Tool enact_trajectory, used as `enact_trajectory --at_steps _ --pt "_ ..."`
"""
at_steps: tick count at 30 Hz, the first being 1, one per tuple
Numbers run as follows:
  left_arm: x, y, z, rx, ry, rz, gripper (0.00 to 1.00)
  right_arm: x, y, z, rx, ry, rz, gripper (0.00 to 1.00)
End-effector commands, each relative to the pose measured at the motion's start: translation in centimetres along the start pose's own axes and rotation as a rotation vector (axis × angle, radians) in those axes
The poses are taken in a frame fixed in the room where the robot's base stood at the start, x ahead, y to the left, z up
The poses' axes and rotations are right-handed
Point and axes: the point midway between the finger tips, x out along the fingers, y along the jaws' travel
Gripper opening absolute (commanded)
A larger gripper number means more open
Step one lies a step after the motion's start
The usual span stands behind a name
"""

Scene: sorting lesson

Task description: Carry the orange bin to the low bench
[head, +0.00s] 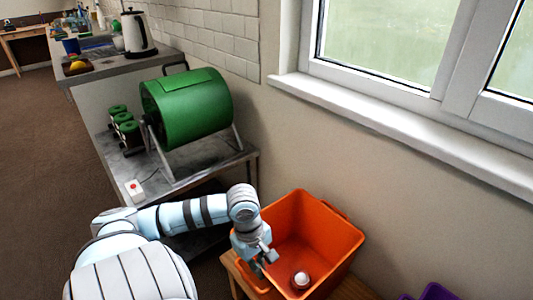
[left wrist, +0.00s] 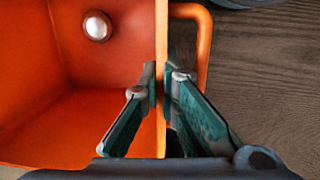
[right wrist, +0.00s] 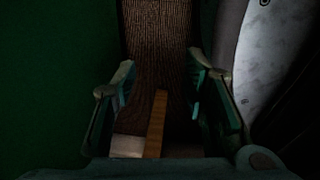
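The orange bin (head: 335,235) stands on a low wooden surface (head: 352,289) against the wall; whether this is the low bench I cannot tell. The left wrist view shows the bin's inside (left wrist: 80,110), its upright side wall and a handle loop. My left gripper (head: 266,262) is at the bin's near left wall. In the left wrist view its fingers (left wrist: 161,75) straddle that wall, one inside and one outside, and look closed onto it. My right gripper (right wrist: 160,75) shows only in its own dark view, fingers apart and nothing between them.
A purple container (head: 436,292) is at the lower right. A green drum (head: 188,106) stands on a grey bench (head: 205,168) to the left. Carpet (head: 45,150) is open at far left.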

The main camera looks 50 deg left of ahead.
Motion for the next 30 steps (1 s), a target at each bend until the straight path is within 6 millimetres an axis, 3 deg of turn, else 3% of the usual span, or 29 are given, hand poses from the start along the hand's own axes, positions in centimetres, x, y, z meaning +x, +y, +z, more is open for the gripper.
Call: enact_trajectory --at_steps 9,23,27,30 --pt "0.3 2.4 0.1 0.000 -0.003 0.002 0.00 0.8 0.0 -0.3 -0.003 0.007 0.002 0.40" --pt "4.4 2.0 -0.5 -0.002 -0.002 0.001 0.00 2.1 0.4 -1.3 0.006 0.026 0.008 0.40" --pt "6.8 1.9 -0.7 -0.002 -0.002 0.001 0.00 2.7 -0.9 -3.0 0.028 0.058 -0.010 0.40" --pt "7.2 2.3 -0.8 0.000 -0.001 0.003 0.00 2.8 -1.1 -3.6 0.034 0.068 -0.012 0.40"
